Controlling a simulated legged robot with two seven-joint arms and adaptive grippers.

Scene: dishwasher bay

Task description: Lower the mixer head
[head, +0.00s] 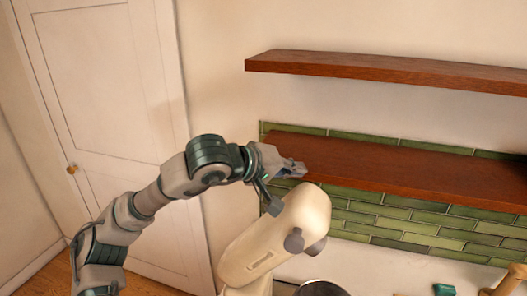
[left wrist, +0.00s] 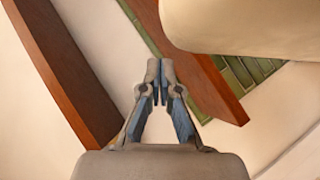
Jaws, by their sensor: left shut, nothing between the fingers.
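The cream stand mixer's head (head: 290,225) is tilted up in the head view, with a grey knob on its side and a grey fitting near its top. My left gripper (head: 297,170) is shut and empty, just above the upper end of the raised head. In the left wrist view my left gripper's fingertips (left wrist: 160,66) meet, and part of the cream mixer head (left wrist: 245,25) fills the top right. I cannot tell from these views whether the gripper touches the head. The right gripper is not in view.
Two brown wooden shelves, an upper one (head: 380,72) and a lower one (head: 400,172), are on the wall near the mixer. Green tiles (head: 440,240) line the wall. A dark round bowl (head: 322,288) shows partly at the bottom. A white door (head: 110,90) stands at the left.

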